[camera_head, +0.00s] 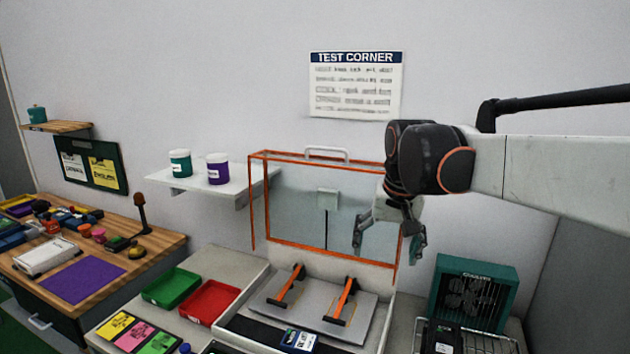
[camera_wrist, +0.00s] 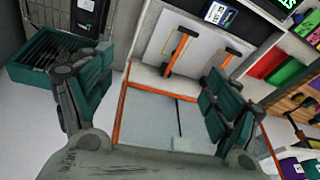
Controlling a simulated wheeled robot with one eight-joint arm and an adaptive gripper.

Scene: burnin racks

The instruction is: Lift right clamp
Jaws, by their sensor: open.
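The right clamp (camera_head: 346,297), an orange bar with dark ends, stands over a grey plate (camera_head: 318,306) in the test fixture. The left clamp (camera_head: 291,284) is a similar orange bar beside it. In the wrist view the right clamp (camera_wrist: 180,49) is the nearer bar, and the left clamp (camera_wrist: 229,60) lies to its right. My gripper (camera_head: 389,246) is open and empty, above and to the right of the right clamp, touching neither clamp. Its two teal fingers show at either side of the wrist view (camera_wrist: 150,90).
A clear cover with an orange frame (camera_head: 259,205) stands raised behind the plate. A teal fan unit (camera_head: 474,290) and wire basket are at right. Green (camera_head: 171,287) and red (camera_head: 209,301) trays are at left. A small labelled device (camera_head: 299,341) lies at the fixture's front.

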